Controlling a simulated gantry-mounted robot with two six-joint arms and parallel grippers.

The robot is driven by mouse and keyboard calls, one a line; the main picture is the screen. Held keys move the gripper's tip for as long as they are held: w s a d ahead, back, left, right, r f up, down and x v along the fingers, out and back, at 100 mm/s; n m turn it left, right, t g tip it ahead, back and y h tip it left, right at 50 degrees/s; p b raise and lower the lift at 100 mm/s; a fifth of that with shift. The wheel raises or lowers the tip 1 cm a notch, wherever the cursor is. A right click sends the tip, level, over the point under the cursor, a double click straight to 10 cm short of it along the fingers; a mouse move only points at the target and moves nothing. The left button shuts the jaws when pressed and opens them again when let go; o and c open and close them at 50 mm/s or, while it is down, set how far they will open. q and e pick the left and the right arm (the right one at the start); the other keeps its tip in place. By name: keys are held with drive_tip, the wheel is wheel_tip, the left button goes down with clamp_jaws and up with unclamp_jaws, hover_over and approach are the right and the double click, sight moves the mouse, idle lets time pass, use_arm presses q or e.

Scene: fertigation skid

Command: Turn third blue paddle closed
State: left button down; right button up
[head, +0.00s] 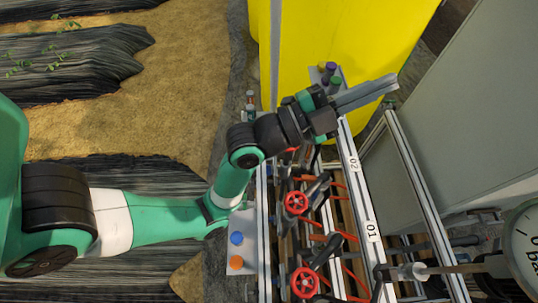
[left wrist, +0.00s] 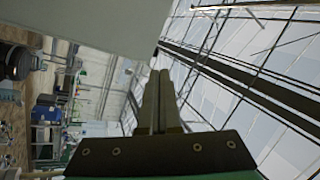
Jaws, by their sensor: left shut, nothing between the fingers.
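My left gripper (head: 392,83) reaches over the skid from the left, in front of the yellow tank. Its fingers are shut with nothing between them and point up and right. The shut fingertips (left wrist: 159,75) also show in the left wrist view, against the roof, touching no paddle. I cannot make out a blue paddle in either view. My left arm and wrist cover part of the pipework where one could be hidden. My right gripper is not in view.
Red handwheels (head: 297,203) and (head: 305,282) sit among pipes below my wrist. A yellow tank (head: 370,40) stands behind, a grey cabinet (head: 460,110) right, a gauge (head: 525,240) lower right. Blue and orange caps (head: 236,238) sit left.

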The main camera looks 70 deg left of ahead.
use_arm(q)
drive_tip(key=s+a+f+g+y, duration=0.1)
drive_tip(key=s+a+f+g, duration=0.15)
drive_tip(key=f, duration=0.55)
drive_tip(key=s+a+f+g+y, duration=0.1)
drive_tip(key=s+a+f+y, duration=0.15)
drive_tip(key=f, duration=0.55)
drive_tip(key=s+a+f+g+y, duration=0.1)
drive_tip(key=s+a+f+g, duration=0.2)
drive_tip(key=f, duration=0.5)
drive_tip(key=s+f+n+g+y, duration=0.1)
drive_tip(key=s+f+n+g, duration=0.35)
drive_tip(key=s+f, duration=1.1)
approach(271, 173)
drive_tip(key=w+d, duration=0.1)
drive_tip(key=w, duration=0.3)
drive_tip(key=shift+n+t, duration=0.3)
drive_tip(key=shift+n, duration=0.05)
drive_tip(key=shift+w+a+f+b, duration=0.15)
drive_tip(key=shift+a+f+b, duration=0.45)
drive_tip(key=shift+f, duration=0.3)
drive_tip(key=shift+w+a+f+b, duration=0.2)
drive_tip(key=shift+a+f+b, duration=0.35)
drive_tip(key=shift+f, duration=0.3)
